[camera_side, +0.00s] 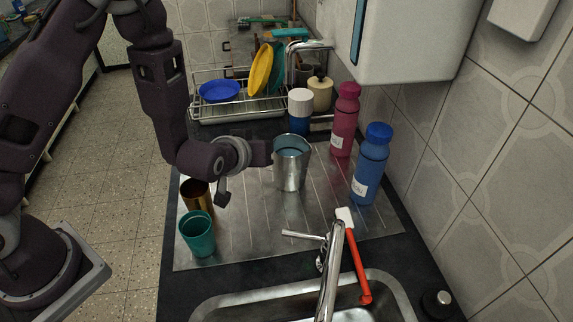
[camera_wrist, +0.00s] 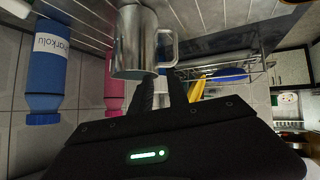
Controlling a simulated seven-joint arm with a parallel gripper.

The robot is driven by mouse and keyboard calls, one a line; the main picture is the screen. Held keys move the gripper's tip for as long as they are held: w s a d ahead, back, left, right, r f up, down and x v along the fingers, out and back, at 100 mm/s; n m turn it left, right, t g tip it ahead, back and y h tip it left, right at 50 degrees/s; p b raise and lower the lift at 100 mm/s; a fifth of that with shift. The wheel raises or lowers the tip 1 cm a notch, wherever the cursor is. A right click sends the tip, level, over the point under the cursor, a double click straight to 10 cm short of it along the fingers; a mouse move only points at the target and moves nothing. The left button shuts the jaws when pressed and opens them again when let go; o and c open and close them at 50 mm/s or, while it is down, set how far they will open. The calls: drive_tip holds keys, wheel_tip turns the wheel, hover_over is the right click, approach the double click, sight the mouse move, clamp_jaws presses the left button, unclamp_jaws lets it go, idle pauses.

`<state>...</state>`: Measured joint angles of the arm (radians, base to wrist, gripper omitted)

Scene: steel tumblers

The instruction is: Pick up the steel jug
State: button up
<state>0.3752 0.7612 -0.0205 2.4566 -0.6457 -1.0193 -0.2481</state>
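The steel jug (camera_side: 291,173) stands upright on the metal draining board (camera_side: 325,190), its open top showing in the side view. The jug also shows in the wrist view (camera_wrist: 131,45), with its handle (camera_wrist: 174,46) on the right side of it. My gripper (camera_side: 270,152) is level with the jug's upper part, close to its left side in the side view. In the wrist view my gripper (camera_wrist: 160,80) has its two dark fingers apart, pointing at the jug near the handle, with nothing seen held. Whether a fingertip touches the jug, I cannot tell.
A teal cup (camera_side: 197,236) and a brown cup (camera_side: 194,193) stand below my wrist. Pink (camera_side: 345,125) and blue (camera_side: 371,165) bottles stand right of the jug. A dish rack (camera_side: 235,112) is behind; the tap (camera_side: 332,265) and sink are in front.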

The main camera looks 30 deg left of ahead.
drive_tip(key=f, duration=0.2)
drive_tip(key=a+f+t+y, duration=0.1)
drive_tip(key=s+a+f+m+t+y, duration=0.1)
drive_tip(key=f, duration=0.1)
drive_tip(key=shift+a+f, duration=0.15)
drive_tip(key=shift+f, duration=0.2)
drive_tip(key=x, duration=0.6)
drive_tip(key=shift+w+a, duration=0.15)
drive_tip(key=shift+w, duration=0.2)
clamp_jaws()
idle(0.5)
